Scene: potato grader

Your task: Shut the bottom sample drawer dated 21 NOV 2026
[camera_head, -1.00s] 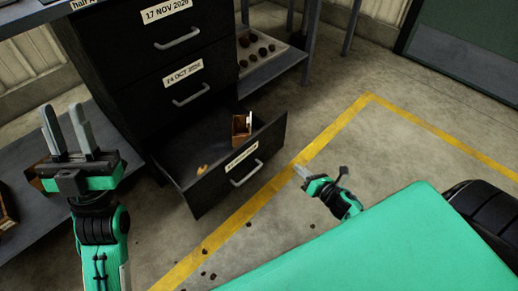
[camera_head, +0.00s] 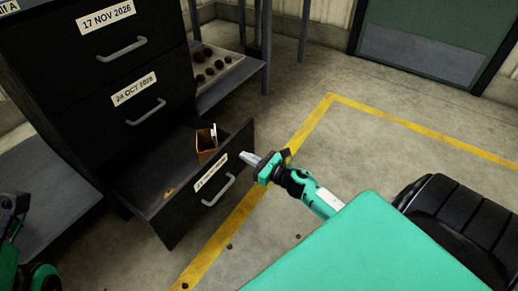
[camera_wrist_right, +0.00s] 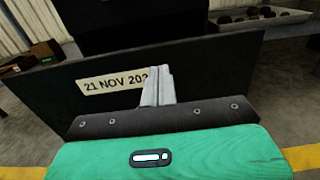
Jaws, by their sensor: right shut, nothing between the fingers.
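The bottom sample drawer (camera_head: 163,238) stands pulled out from the black cabinet, with a pale date label and a metal handle (camera_head: 219,191) on its front. The label reads 21 NOV 202 in the right wrist view (camera_wrist_right: 112,82), its end hidden behind my fingers. A small brown box (camera_head: 206,142) and a small tan item (camera_head: 169,192) lie inside the drawer. My right gripper (camera_head: 246,158) is shut and empty, close to the drawer front near its upper right edge; I cannot tell whether it touches. My left arm shows only in part at the left edge, its fingers out of view.
Two closed drawers labelled 17 NOV 2026 (camera_head: 106,17) and 24 OCT 2026 (camera_head: 134,90) sit above. A tray of potatoes (camera_head: 222,66) lies on a shelf behind. The floor right of the drawer, with a yellow line (camera_head: 300,138), is mostly clear.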

